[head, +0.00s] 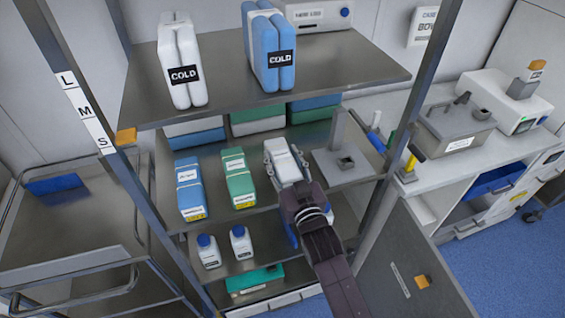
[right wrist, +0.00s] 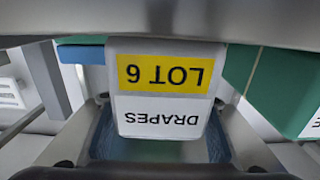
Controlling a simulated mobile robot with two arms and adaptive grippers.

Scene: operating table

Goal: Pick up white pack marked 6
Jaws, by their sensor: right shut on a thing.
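The white pack (head: 281,148) stands on the middle shelf, right of the green pack (head: 238,178). In the right wrist view the white pack (right wrist: 165,80) appears upside down, with a yellow "LOT 6" band and a "DRAPES" label. My right gripper (head: 284,160) reaches in from the front, with a finger on each side of the white pack, and is shut on it. The gripper hides the pack's front in the head view. I cannot tell whether the pack is clear of the shelf. My left gripper is not in view.
A blue pack (head: 190,187) stands left of the green one. A grey stand (head: 345,165) is to the right. Shelf posts (head: 90,125) flank the bay, and the upper shelf (head: 225,85) holds white and blue COLD packs. Two white bottles (head: 241,243) stand below.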

